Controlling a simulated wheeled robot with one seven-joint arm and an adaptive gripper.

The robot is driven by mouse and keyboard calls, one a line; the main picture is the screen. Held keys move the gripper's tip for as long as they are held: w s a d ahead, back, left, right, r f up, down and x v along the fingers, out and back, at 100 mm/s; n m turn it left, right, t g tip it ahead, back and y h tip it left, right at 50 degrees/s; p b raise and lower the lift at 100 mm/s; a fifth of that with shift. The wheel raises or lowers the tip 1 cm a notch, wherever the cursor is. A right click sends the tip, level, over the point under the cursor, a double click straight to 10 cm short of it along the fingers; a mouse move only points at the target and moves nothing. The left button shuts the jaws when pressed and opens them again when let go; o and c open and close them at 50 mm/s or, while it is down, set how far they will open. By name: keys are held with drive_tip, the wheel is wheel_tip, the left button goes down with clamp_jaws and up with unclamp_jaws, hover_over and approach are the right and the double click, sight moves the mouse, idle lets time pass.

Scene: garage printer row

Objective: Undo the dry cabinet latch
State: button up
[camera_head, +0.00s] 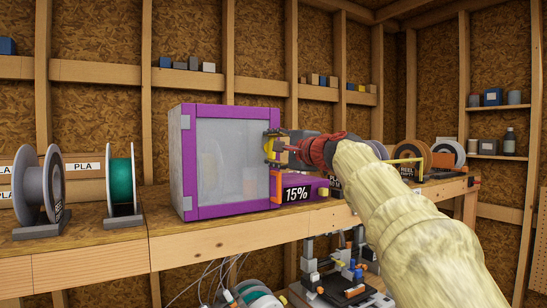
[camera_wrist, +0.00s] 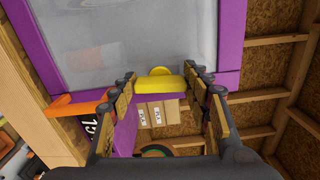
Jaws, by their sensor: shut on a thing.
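The dry cabinet (camera_head: 187,160) stands on the bench in the head view, with a purple frame and a cloudy clear door (camera_head: 225,155). The door looks closed. The yellow latch (camera_head: 268,147) sits at the door's right edge. It also shows in the wrist view (camera_wrist: 157,83), as a bar with a rounded knob behind it. My gripper (camera_head: 277,147) reaches in from the right. The fingers partly hide the latch in the head view.
A purple box reading 15% (camera_head: 300,190) and an orange bracket (camera_head: 275,188) sit just below the latch. A grey spool (camera_head: 40,185) and a green spool (camera_head: 121,182) stand left of the cabinet. More spools (camera_head: 411,157) stand at right. A printer (camera_head: 345,270) is below the bench.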

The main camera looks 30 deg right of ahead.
drive_tip(key=shift+n+b, duration=0.4)
drive_tip(key=shift+n, duration=0.3)
drive_tip(key=o, duration=1.2)
drive_tip(key=shift+c, duration=0.2)
drive_tip(key=shift+s, duration=0.1)
drive_tip(key=s, duration=1.1)
drive_tip(key=shift+s+d, duration=0.2)
drive_tip(key=shift+s, duration=0.15)
